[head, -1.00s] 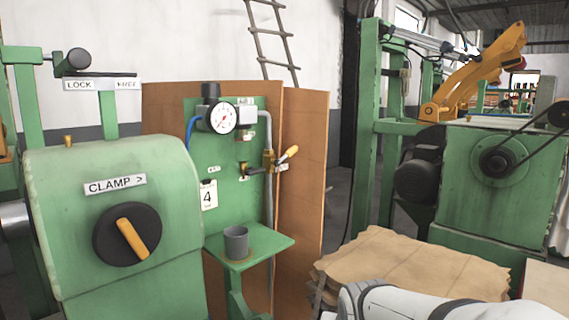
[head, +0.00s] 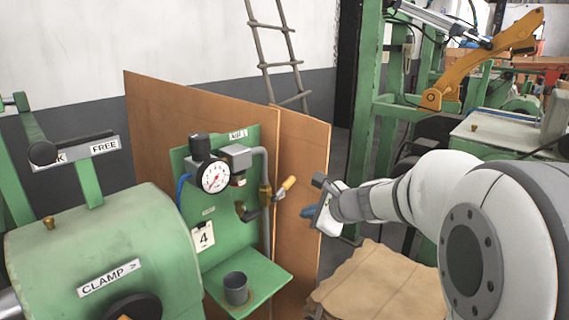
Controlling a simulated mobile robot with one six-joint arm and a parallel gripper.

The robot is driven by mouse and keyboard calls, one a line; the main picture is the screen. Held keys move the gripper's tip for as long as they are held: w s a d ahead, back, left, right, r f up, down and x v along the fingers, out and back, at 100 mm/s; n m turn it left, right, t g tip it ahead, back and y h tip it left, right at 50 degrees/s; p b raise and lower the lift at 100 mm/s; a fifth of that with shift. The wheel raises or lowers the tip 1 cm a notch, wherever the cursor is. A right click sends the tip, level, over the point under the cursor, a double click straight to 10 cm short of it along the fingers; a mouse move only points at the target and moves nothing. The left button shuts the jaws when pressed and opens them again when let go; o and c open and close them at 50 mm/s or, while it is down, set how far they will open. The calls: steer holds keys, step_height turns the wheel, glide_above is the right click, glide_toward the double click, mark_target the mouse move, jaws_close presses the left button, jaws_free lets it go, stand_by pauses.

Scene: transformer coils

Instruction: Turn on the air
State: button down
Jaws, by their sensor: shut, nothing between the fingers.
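The green air panel (head: 218,247) stands in the middle of the head view, in front of brown boards. It carries a round white pressure gauge (head: 215,178) with a dark knob above it. To the gauge's right, a brass valve with a yellow-tipped handle (head: 288,184) sits on a grey pipe; the handle points up and to the right. My gripper (head: 312,208) is just right of the handle, apart from it in the picture, at the end of my white arm. It is shut and empty. Its fingertips show small.
A green machine labelled CLAMP (head: 105,250) is at the left. Brown sheets (head: 375,285) lie stacked below my arm. A ladder (head: 278,62) leans on the wall behind.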

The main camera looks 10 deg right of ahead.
mark_target(283, 189)
steer(key=w+d+r+m+t+p, duration=0.1)
steer(key=w+d+r+m+p, duration=0.1)
steer(key=w+d+r+m, duration=0.15)
steer(key=shift+h, duration=0.3)
steer(key=x, duration=0.6)
steer(key=a+r+x, duration=0.1)
steer(key=x, duration=0.3)
steer(key=shift+r, duration=0.1)
